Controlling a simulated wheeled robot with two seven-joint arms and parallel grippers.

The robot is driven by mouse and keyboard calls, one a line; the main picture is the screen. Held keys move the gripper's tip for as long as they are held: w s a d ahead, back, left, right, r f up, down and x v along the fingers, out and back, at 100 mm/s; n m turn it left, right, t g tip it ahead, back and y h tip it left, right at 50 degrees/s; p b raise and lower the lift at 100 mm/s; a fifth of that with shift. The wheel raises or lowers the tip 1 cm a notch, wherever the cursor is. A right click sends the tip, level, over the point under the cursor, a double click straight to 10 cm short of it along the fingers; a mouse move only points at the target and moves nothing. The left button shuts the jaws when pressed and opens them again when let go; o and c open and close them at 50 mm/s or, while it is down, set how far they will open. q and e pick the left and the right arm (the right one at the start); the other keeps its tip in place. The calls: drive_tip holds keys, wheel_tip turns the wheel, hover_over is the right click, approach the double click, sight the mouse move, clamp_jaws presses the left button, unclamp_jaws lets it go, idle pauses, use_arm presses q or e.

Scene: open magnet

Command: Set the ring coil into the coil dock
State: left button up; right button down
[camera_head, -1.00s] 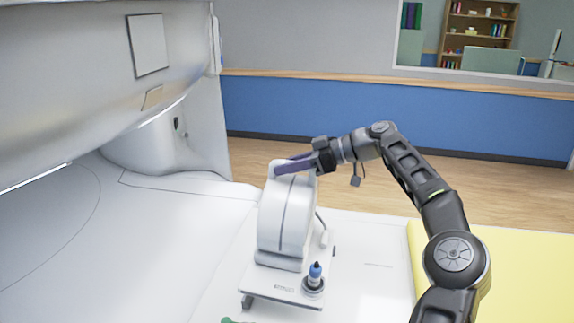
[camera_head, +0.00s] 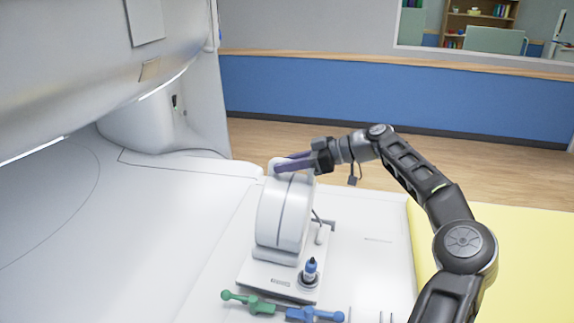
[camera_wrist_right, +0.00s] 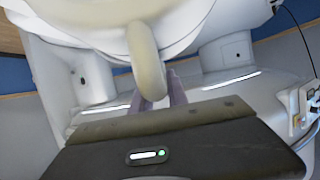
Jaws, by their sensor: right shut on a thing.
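The ring coil (camera_head: 284,212) is a thick white ring with a dark seam, standing on edge in the middle of the head view. My right gripper (camera_head: 290,163) is at its top, shut on its pale handle. In the right wrist view the handle (camera_wrist_right: 147,60) comes down between the purple fingers (camera_wrist_right: 160,100). The ring's lower end is at a white block on a pale base plate (camera_head: 258,280), which looks like the coil dock. I cannot tell whether the ring is fully seated there. My left gripper is not in view.
A blue-capped bottle (camera_head: 310,269) stands on the plate's near right corner. A green tool (camera_head: 250,302) and a blue tool (camera_head: 314,314) lie in front. A cable and small white plug (camera_head: 319,235) are right of the ring. A yellow surface (camera_head: 520,265) lies right.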

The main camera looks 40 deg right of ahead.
drive_tip(key=shift+s+f, duration=0.2)
drive_tip(key=shift+f, duration=0.4)
drive_tip(key=shift+a, duration=0.1)
drive_tip(key=shift+s+d+f, duration=0.1)
drive_tip(key=shift+s+d, duration=0.1)
drive_tip(key=shift+s+d+b, duration=0.25)
drive_tip(key=shift+d+b, duration=0.05)
drive_tip(key=shift+b, duration=0.15)
